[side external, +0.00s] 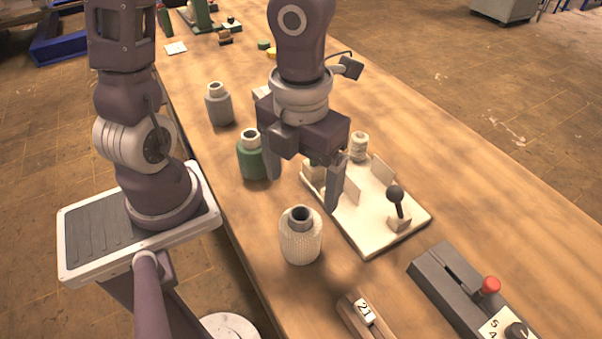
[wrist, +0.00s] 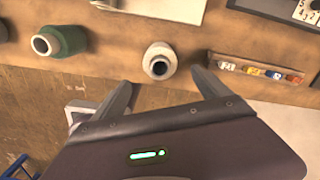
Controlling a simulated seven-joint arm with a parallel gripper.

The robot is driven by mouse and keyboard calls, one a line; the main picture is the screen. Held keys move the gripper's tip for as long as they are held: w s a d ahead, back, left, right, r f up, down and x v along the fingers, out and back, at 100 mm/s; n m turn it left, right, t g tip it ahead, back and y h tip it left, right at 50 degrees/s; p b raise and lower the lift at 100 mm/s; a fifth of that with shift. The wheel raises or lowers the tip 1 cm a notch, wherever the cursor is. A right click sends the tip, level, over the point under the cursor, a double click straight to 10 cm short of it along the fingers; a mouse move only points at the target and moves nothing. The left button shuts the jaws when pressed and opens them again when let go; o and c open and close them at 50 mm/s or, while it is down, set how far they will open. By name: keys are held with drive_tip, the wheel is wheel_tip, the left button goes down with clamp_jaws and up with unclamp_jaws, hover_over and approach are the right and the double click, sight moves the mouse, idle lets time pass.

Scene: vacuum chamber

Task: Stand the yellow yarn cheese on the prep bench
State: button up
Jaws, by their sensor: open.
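No cheese that is clearly yellow shows. A cream-white yarn cheese (side external: 301,243) stands upright on the wooden bench (side external: 475,200), a dark hole in its top; it also shows in the wrist view (wrist: 160,62). A green cheese (side external: 252,160) and a grey cheese (side external: 219,108) stand farther back; the green one is also in the wrist view (wrist: 62,42). My gripper (side external: 303,185) is open and empty above the bench, behind and higher than the cream cheese. In the wrist view the cream cheese appears just beyond the gap between my fingertips (wrist: 161,78).
A white board (side external: 370,212) with a small spool (side external: 359,147), upright plates and a black-knobbed lever (side external: 397,205) lies beside my gripper. A dark unit with a red knob (side external: 489,286) and a wooden number holder (side external: 362,315) are in front. A small yellow item (side external: 271,53) is far back, partly hidden.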

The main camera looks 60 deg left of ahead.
drive_tip(key=s+a+r+n+t, duration=0.2)
drive_tip(key=a+r+n, duration=0.2)
drive_tip(key=n, duration=1.1)
drive_tip(key=s+a+r+n+t, duration=0.2)
drive_tip(key=r+n, duration=0.4)
drive_tip(key=n, duration=1)
drive_tip(key=shift+s+a+r+t, duration=0.25)
drive_tip(key=shift+a+r+t, duration=0.15)
drive_tip(key=shift+a+t, duration=0.55)
drive_tip(key=shift+a, duration=0.2)
